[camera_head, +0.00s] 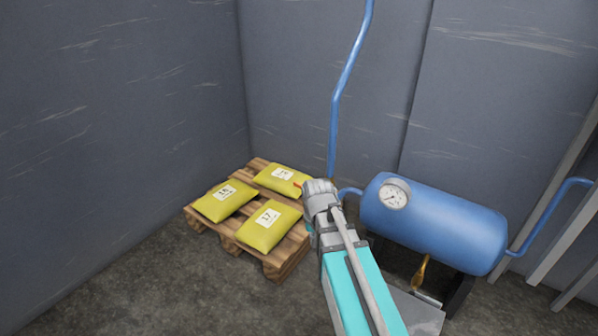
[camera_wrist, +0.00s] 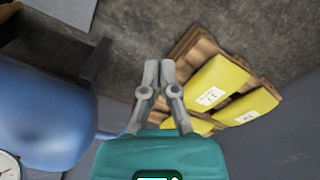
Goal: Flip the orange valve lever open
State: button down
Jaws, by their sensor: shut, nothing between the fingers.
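A small orange-red tip (camera_head: 298,185) pokes out left of my wrist in the head view, near the blue pipe; the rest of it is hidden. A brass-orange fitting (camera_head: 420,273) hangs below the blue tank (camera_head: 440,225). I cannot tell for sure which is the valve lever. In the wrist view, my gripper (camera_wrist: 159,68) is shut and empty, its fingertips above the floor between the tank (camera_wrist: 40,115) and the pallet. My arm covers the pipe joint left of the tank in the head view. No lever shows clearly in the wrist view.
A wooden pallet (camera_head: 276,262) with yellow sacks (camera_head: 268,226) stands left of my arm. A blue pipe (camera_head: 347,75) runs up the wall. A round gauge (camera_head: 395,194) sits on the tank. Grey beams (camera_head: 560,235) stand at the right. The floor (camera_head: 120,275) at front left is clear.

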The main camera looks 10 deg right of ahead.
jog(key=w+r+m+p, duration=0.7)
jog(key=w+r+p, duration=1.2)
jog(key=w, duration=0.3)
jog(key=shift+w+a+r, duration=0.25)
jog(key=shift+a+r, duration=0.1)
jog(key=shift+r, duration=0.2)
jog(key=shift+f, duration=0.1)
notch_tip(320, 180, down, 14)
jog(key=b, duration=1.4)
